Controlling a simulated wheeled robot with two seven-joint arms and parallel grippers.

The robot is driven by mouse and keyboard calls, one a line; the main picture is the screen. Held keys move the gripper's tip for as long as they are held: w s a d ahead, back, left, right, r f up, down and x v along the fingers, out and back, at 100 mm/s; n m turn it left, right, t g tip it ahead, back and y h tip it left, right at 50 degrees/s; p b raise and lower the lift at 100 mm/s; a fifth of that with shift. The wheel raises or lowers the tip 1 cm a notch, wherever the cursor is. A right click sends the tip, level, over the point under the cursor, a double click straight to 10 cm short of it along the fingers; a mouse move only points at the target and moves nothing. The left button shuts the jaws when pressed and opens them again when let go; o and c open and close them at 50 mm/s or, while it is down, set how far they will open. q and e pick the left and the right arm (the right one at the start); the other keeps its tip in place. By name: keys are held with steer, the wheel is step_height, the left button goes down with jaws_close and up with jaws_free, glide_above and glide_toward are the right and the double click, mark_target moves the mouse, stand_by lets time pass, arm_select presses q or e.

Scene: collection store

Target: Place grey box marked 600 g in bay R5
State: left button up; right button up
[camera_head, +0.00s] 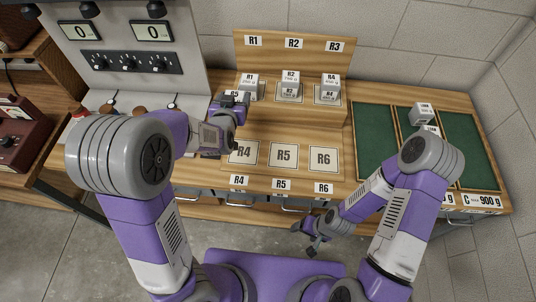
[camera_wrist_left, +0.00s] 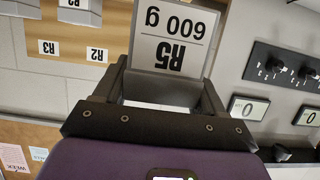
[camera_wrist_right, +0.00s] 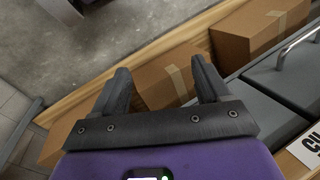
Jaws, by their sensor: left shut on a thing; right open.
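The grey box marked R5, 600 g (camera_wrist_left: 172,42) is between the fingers of my left gripper (camera_wrist_left: 160,85), its label upside down in the left wrist view. In the head view my left gripper (camera_head: 231,103) is shut on this box (camera_head: 232,94), mostly hidden by the gripper, above the left part of the wooden rack. Bay R5 (camera_head: 284,155) is an empty pale square on the rack's lower step, right of and nearer than the gripper. My right gripper (camera_head: 308,242) is open and empty, low in front of the counter; its spread fingers show in the right wrist view (camera_wrist_right: 158,85).
Bays R4 (camera_head: 243,153) and R6 (camera_head: 323,159) are empty. Several small labelled boxes stand on the upper step, including one marked R1 (camera_head: 249,79). A panel with displays (camera_head: 152,32) stands left; green mats (camera_head: 375,140) with grey boxes (camera_head: 421,113) lie right. Cardboard boxes (camera_wrist_right: 262,28) sit near my right gripper.

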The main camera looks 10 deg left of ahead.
steer(key=o, duration=0.3)
step_height(320, 180, down, 4)
steer(key=b, duration=0.3)
steer(key=shift+r, duration=0.15)
arm_select(q)
steer(key=d+n+y+b, duration=0.3)
steer(key=d+b, duration=0.1)
steer(key=d, duration=0.5)
steer(key=s+d+f+n+g+y+b, duration=0.1)
steer(key=s+d+f+n+y+b, duration=0.1)
steer(key=s+d+f+b, duration=0.4)
steer(key=f, duration=0.2)
steer(key=f+b, duration=0.1)
steer(key=f, duration=0.2)
steer(key=w+d+f+b, duration=0.1)
steer(key=f, duration=0.2)
steer(key=shift+w+f, duration=0.1)
arm_select(e)
step_height(320, 180, down, 12)
steer(key=shift+r, duration=0.1)
